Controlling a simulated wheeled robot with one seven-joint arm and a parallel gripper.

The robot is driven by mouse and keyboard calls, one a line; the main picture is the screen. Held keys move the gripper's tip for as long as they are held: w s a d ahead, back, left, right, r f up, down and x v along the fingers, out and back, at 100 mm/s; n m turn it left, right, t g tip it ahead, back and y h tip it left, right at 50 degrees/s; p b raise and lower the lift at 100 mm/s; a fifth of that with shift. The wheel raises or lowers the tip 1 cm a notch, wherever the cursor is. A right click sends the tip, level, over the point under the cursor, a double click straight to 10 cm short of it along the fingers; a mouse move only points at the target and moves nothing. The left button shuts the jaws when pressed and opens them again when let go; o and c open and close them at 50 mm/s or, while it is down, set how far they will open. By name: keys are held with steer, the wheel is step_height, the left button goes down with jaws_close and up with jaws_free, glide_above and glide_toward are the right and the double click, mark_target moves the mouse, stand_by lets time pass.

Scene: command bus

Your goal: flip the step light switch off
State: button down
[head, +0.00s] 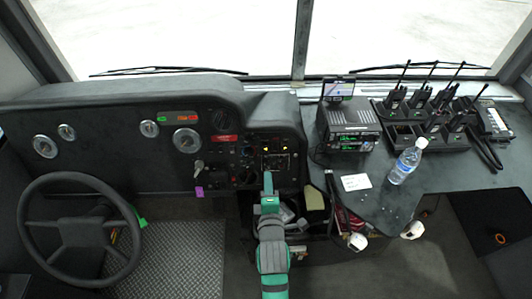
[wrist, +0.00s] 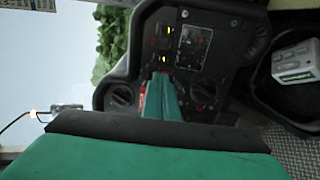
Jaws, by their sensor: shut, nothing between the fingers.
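The dark switch panel (head: 277,160) on the right part of the dashboard carries small switches and several lit yellow marks. In the wrist view the panel (wrist: 205,25) shows rotated, with a column of small switches, yellow lit marks (wrist: 164,59) and a black knob (wrist: 122,95). I cannot read the labels, so I cannot tell which one is the step light switch. My gripper (head: 268,178) is shut and empty, its tip just in front of the lower part of the panel. In the wrist view its tip (wrist: 161,76) covers some controls; contact cannot be told.
A steering wheel (head: 80,230) stands at the left. A radio unit (head: 350,125), a water bottle (head: 405,163) and handheld radios in chargers (head: 425,115) stand on the right counter. A key with a purple tag (head: 199,190) hangs left of the panel.

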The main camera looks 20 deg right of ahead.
mark_target(265, 147)
steer(key=x, duration=1.4)
